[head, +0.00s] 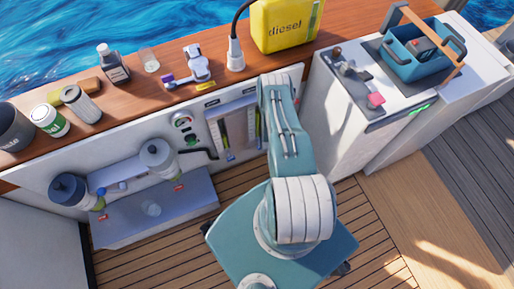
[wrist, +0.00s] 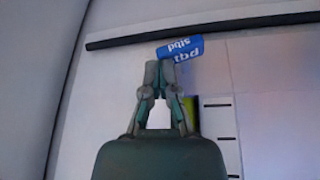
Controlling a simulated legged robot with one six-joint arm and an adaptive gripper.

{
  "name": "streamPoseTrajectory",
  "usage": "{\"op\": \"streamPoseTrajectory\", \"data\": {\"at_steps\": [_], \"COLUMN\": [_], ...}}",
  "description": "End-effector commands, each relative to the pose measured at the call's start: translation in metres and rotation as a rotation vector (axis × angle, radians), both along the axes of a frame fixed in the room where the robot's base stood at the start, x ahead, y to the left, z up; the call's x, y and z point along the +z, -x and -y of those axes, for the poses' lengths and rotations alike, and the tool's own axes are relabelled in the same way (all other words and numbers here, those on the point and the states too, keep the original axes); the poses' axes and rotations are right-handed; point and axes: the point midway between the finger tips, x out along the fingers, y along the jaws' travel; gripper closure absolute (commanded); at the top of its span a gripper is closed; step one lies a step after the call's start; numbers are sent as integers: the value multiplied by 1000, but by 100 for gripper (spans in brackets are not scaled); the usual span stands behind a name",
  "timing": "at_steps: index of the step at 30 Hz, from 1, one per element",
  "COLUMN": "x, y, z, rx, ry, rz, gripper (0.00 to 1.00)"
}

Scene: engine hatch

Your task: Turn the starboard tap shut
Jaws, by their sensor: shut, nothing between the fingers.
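In the wrist view a blue piece (wrist: 180,48) lettered "stbd" sits at the upper middle, just under a dark bar; I take it for the starboard tap's handle. My gripper (wrist: 160,68) is shut and empty. Its fingertips are just below and left of the blue piece, overlapping its lower left edge in the picture; I cannot tell whether they touch. In the head view my arm reaches over the white engine-side panel (head: 238,122), and it hides the gripper and the starboard tap.
The dark bar (wrist: 200,30) crosses above the fingers. A marked gauge strip (wrist: 219,125) is at right. On the wooden ledge stand a yellow diesel can (head: 285,25), a funnel-like fitting (head: 235,55) and bottles. A blue tool caddy (head: 415,52) rests on the right-hand cabinet.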

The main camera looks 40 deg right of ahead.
Motion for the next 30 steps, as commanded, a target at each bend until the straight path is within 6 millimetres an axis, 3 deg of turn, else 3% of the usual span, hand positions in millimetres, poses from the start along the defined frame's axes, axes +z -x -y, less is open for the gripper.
{"op": "streamPoseTrajectory", "data": {"at_steps": [30], "x": [-9], "y": [3], "z": [11], "rx": [-3], "ry": [-3], "rz": [0], "gripper": [100]}}
